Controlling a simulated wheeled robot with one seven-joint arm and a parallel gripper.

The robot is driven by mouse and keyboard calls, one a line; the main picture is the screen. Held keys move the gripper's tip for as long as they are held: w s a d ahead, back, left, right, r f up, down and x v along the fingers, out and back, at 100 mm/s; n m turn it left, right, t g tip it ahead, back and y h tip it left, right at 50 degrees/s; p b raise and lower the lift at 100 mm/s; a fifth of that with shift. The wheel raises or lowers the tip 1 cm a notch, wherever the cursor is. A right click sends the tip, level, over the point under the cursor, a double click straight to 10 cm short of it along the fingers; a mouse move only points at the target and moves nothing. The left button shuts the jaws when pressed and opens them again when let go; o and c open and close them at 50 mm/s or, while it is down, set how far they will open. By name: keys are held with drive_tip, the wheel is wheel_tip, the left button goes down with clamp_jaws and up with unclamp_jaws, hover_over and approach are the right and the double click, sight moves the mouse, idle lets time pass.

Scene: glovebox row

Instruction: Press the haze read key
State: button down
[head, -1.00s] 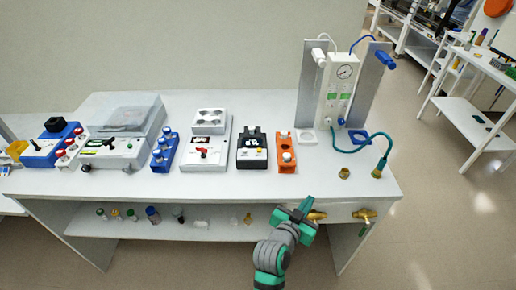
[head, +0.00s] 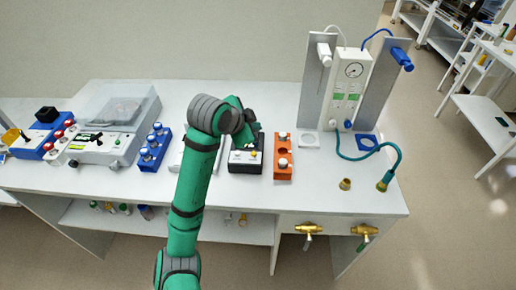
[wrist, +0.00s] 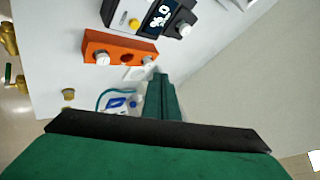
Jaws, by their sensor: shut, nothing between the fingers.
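A black instrument (head: 246,165) stands on the bench with a yellow button (head: 254,154) and a pale button on its front. In the wrist view the black instrument (wrist: 150,8) is at the top, with the yellow button (wrist: 134,24), a pale round key (wrist: 185,30) and a lit display. I cannot read which one is the haze read key. My gripper (wrist: 160,76) is shut and empty, apart from the instrument in the wrist view. In the head view my arm partly hides the instrument's back and the white unit to its left.
An orange block with pale knobs (head: 283,165) stands right of the black instrument. A blue block (head: 153,150) is further left. A gauge panel (head: 350,80) with a teal hose (head: 398,160) stands at the right. Brass valves (head: 309,229) stick out from the bench front.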

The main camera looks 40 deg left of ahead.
hover_over(254, 154)
drive_tip(key=s, duration=0.1)
wheel_tip(254, 154, down, 7)
drive_tip(key=shift+r, duration=0.1)
drive_tip(key=shift+a+f, duration=0.1)
drive_tip(key=shift+f, duration=0.8)
drive_tip(key=shift+f, duration=0.15)
idle(1.8)
drive_tip(key=shift+f, duration=0.3)
drive_tip(key=shift+f, duration=0.35)
idle(0.7)
drive_tip(key=shift+r, duration=0.8)
